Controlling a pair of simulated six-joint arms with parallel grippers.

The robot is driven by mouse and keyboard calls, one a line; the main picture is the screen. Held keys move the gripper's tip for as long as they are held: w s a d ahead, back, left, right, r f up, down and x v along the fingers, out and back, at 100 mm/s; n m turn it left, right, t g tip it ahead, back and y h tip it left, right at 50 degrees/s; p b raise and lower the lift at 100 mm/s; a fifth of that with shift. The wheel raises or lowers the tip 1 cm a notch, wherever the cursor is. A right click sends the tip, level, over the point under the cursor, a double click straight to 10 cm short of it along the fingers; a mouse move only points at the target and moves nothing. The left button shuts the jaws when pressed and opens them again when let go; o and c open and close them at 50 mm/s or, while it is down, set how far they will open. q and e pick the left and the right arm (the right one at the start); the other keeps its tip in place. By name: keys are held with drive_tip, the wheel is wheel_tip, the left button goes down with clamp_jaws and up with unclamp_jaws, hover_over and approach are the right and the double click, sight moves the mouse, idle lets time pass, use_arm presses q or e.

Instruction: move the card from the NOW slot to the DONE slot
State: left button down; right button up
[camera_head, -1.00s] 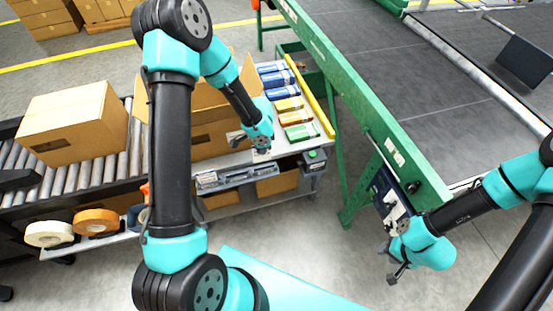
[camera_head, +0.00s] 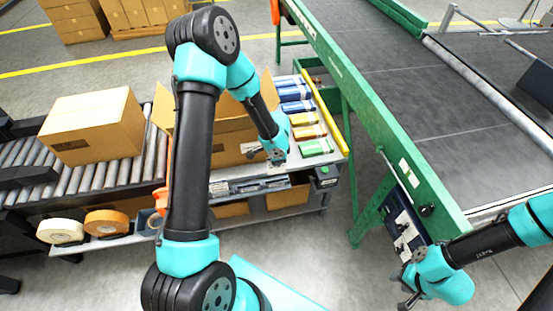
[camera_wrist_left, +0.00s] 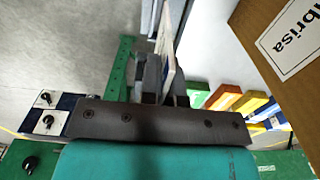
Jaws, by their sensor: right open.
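My left gripper (camera_head: 277,164) is over the back edge of the low grey card rack (camera_head: 248,187), towards its right part. In the left wrist view its fingers (camera_wrist_left: 165,86) are closed on a thin pale card (camera_wrist_left: 168,45), seen nearly edge-on. The rack's slot labels are too small to read, so I cannot tell NOW from DONE. My right gripper (camera_head: 408,300) is open and empty at the lower right, below the control panel.
An open carton (camera_head: 225,135) stands behind the rack, beside rows of blue, yellow, orange and green boxes (camera_head: 306,132). Tape rolls (camera_head: 107,222) lie at the left. A green conveyor frame (camera_head: 380,130) rises at the right. A control panel (camera_head: 403,222) hangs on it.

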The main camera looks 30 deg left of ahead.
sight(277, 172)
use_arm(q)
drive_tip(key=shift+f, duration=3.95)
drive_tip(key=c, duration=1.3)
unclamp_jaws()
drive_tip(key=shift+o, duration=0.2)
drive_tip(key=shift+r, duration=0.15)
wheel_tip(277, 172, up, 17)
drive_tip(key=shift+r, duration=0.1)
drive_tip(key=shift+d, duration=0.1)
